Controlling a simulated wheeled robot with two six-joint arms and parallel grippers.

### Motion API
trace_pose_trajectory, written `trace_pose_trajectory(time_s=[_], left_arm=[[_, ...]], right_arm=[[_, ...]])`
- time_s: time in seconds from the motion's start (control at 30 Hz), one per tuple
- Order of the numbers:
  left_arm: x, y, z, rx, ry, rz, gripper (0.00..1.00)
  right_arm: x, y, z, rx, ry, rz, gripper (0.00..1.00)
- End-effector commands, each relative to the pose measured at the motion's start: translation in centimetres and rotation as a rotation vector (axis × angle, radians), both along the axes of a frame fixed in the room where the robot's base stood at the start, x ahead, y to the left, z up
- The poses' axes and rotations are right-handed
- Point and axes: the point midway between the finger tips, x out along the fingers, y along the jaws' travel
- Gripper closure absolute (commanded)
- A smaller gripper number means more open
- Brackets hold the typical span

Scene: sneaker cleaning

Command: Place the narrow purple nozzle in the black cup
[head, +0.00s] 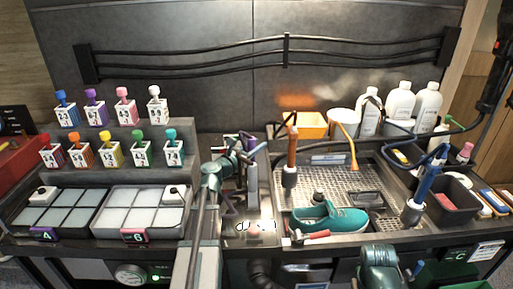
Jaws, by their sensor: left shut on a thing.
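My left gripper (242,153) is in the middle of the bench, left of the sink, among upright dark and grey parts. It is shut on a small slim thing. A purple piece (247,141) shows at its fingertips, likely the narrow purple nozzle, but it is too small to be sure. Another purple piece (230,208) stands lower, beside my left forearm. I cannot pick out the black cup with certainty; the dark parts around the gripper overlap. My right arm shows at the lower right, and its gripper's fingers cannot be made out.
A teal sneaker (328,218) lies in the sink tray (365,185) beside a red-handled brush (306,237). Upright orange (292,146) and blue (425,179) tools stand around it. Numbered bottles and two compartment trays (116,203) fill the left. A black bin (453,212) is at right.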

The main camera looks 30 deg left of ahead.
Motion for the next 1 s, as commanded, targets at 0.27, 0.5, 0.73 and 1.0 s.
trace_pose_trajectory(time_s=[0.27,0.5,0.73,1.0], left_arm=[[0.0,0.0,-0.3,0.000,0.000,0.000,0.38],[0.0,0.0,-0.3,0.000,0.000,0.000,0.31],[-0.9,0.1,0.0,0.000,0.000,0.002,0.31],[-6.5,0.9,0.0,0.000,0.000,0.004,0.31]], right_arm=[[0.0,0.0,-0.3,0.000,0.000,0.000,0.31],[0.0,0.0,-0.3,0.000,0.000,0.000,0.31],[0.0,0.0,0.0,0.000,0.000,0.000,0.31],[0.0,0.0,0.0,0.000,0.000,0.000,0.31]])
